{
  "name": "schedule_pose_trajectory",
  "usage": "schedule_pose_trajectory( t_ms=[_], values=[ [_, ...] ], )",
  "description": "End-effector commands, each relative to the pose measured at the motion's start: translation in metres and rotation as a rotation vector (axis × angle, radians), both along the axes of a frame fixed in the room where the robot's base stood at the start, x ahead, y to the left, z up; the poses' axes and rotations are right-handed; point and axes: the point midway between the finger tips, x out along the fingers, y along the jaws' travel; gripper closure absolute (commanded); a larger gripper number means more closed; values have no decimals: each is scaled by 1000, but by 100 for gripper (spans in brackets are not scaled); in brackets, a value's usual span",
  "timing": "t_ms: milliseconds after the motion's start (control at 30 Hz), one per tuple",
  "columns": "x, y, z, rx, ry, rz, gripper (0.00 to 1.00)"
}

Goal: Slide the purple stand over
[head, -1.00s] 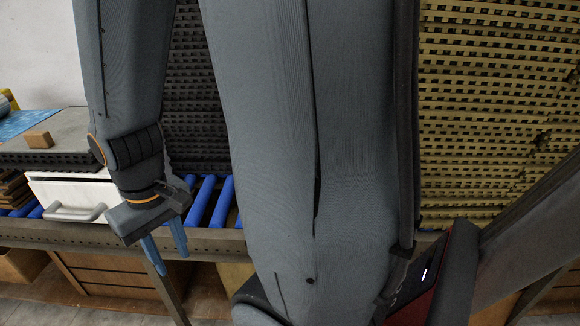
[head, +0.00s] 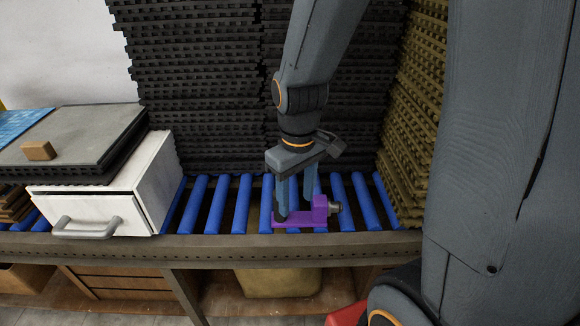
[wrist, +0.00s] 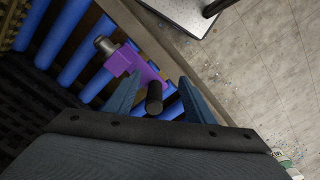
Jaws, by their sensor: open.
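The purple stand (head: 320,208) lies on the blue rollers near their front edge, with a flat base to the left and a metal knob on its right. It also shows in the wrist view (wrist: 127,60), with a dark upright cylinder (wrist: 154,98) at its near end. My gripper (head: 295,200) is open and points down at the stand, its blue fingers over the base. In the wrist view, my gripper's fingers (wrist: 159,78) are apart on either side of the dark cylinder. Whether they touch it I cannot tell.
A white drawer unit (head: 155,180) with a grey handle stands left of the stand. A wooden block (head: 38,151) rests on grey slabs (head: 85,135) further left. Dark sheet stacks (head: 200,90) rise behind; yellowish stacks (head: 405,150) stand right. Bare rollers lie between drawer and stand.

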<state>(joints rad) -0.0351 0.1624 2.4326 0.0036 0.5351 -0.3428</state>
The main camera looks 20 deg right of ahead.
Motion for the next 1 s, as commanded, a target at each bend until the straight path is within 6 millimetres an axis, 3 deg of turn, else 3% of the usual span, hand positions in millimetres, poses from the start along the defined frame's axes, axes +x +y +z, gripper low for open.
schedule_pose_trajectory(
  t_ms=[33, 200, 400, 567, 1000],
  values=[
    [10, 4, 11, -2, 7, 100, 51],
    [41, 14, 16, -4, 11, 405, 51],
    [60, 21, 13, -6, 12, 597, 51],
    [62, 22, 1, -5, 15, 625, 51],
    [62, 21, -53, -5, 12, 621, 51]
  ],
)
